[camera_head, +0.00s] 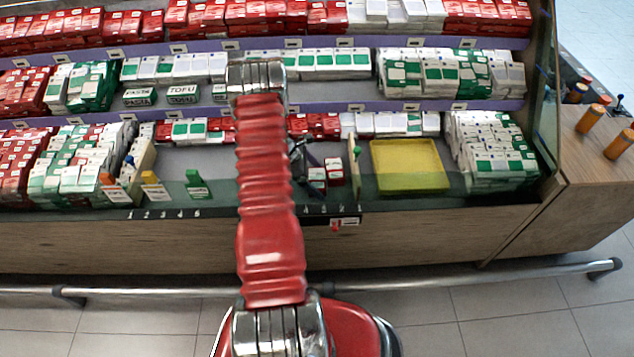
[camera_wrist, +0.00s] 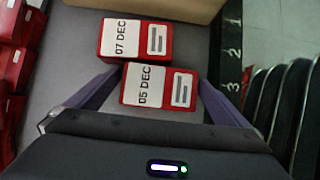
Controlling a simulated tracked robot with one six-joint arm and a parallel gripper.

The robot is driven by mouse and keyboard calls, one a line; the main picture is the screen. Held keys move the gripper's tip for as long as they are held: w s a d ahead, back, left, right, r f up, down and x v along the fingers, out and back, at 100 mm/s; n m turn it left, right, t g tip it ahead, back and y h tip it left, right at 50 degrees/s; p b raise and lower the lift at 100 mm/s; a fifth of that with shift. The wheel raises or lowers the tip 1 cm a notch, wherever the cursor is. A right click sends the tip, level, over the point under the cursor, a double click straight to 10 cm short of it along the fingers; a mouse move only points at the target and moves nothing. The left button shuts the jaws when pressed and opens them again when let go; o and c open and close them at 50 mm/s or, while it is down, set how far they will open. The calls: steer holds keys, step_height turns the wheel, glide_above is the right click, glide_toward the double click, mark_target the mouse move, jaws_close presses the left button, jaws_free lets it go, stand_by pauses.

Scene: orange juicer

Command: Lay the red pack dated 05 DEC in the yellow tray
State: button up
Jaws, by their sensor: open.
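The red pack dated 05 DEC (camera_wrist: 158,87), with a white label, lies on the grey shelf in the wrist view. My gripper (camera_wrist: 160,78) is open, with one finger on each side of this pack; I cannot tell whether they touch it. A red pack dated 07 DEC (camera_wrist: 134,38) lies just beyond it, very close. In the head view my gripper (camera_head: 304,158) is low over the bottom shelf, partly hidden by my red arm, near small red-and-white packs (camera_head: 334,171). The yellow tray (camera_head: 408,166) lies to their right and looks empty.
A low divider with a green knob (camera_head: 357,152) stands between the packs and the tray. Stacked white and green packs (camera_head: 490,150) fill the shelf right of the tray. A numbered front edge (camera_wrist: 233,60) runs close to my right finger.

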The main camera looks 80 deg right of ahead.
steer(key=shift+c, duration=0.5)
steer(key=c, duration=1.1)
steer(key=shift+o, duration=0.2)
steer(key=shift+r, duration=0.15)
step_height(320, 180, up, 18)
stand_by(0.4)
